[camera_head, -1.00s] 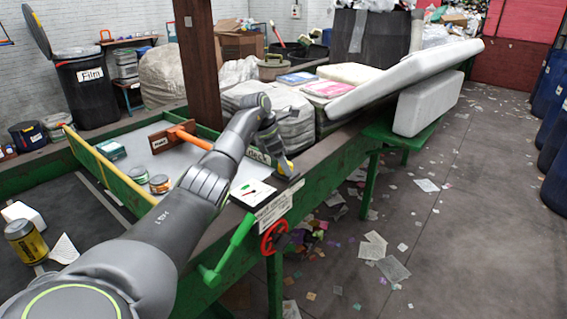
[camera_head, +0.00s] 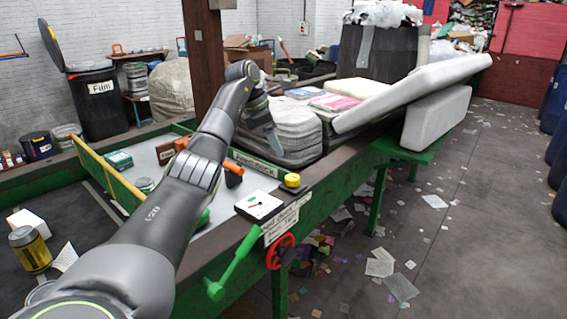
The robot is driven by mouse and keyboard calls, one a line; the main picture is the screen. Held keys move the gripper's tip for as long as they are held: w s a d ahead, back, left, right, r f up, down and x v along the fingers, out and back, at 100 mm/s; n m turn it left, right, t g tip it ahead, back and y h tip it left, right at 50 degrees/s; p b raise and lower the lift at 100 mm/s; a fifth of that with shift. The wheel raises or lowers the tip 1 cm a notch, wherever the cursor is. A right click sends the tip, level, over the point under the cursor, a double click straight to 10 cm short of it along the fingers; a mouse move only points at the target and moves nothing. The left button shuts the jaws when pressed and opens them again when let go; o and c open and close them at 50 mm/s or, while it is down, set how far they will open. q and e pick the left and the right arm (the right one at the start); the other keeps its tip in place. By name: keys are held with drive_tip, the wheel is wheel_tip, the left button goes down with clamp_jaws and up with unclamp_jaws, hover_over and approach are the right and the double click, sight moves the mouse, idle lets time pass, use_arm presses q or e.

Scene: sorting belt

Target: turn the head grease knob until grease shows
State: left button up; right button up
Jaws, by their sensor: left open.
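A yellow knob (camera_head: 292,181), which looks like the head grease knob, stands on the dark top of the green belt frame (camera_head: 335,195). It is in plain view, and I make out no grease around it. My left gripper (camera_head: 274,146) is open and points down, above and behind the knob in the picture, apart from it. It shows small in front of the grey stacked bales. My right gripper is out of view.
A white dial plate (camera_head: 258,206) with a red and green mark lies beside the knob. A green lever (camera_head: 235,262) and a red handwheel (camera_head: 280,252) are on the frame's side. The floor at right has scattered paper.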

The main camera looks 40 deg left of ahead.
use_arm(q)
drive_tip(key=v, duration=0.5)
drive_tip(key=shift+r, duration=0.25)
